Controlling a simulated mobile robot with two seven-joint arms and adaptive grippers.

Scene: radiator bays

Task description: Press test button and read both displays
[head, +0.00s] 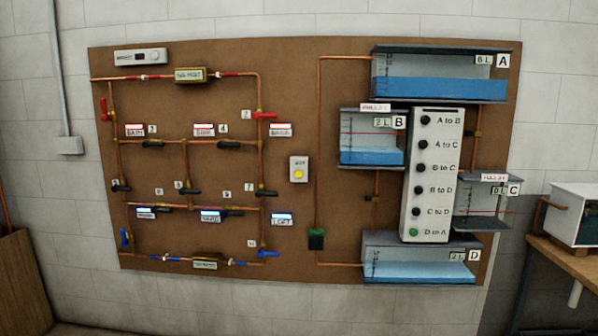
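A yellow round button (298,174) sits on a small pale plate in the middle of the brown board (290,230). The small lettering above it is too blurred to read. A white box (140,57) with a dark strip and a knob is at the board's top left. A brass-coloured box with a pale label (190,75) sits on the top pipe, and a similar one (205,264) on the bottom pipe; their lettering is not legible. I cannot tell which of these are the displays. Neither of my grippers is in view.
Copper pipes with red, black and blue valve handles fill the board's left half. Tanks A (430,90), B (371,156), C (482,211) and D (415,271) surround a button panel (411,225). A wooden bench (560,262) with a white-topped tank stands at the right.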

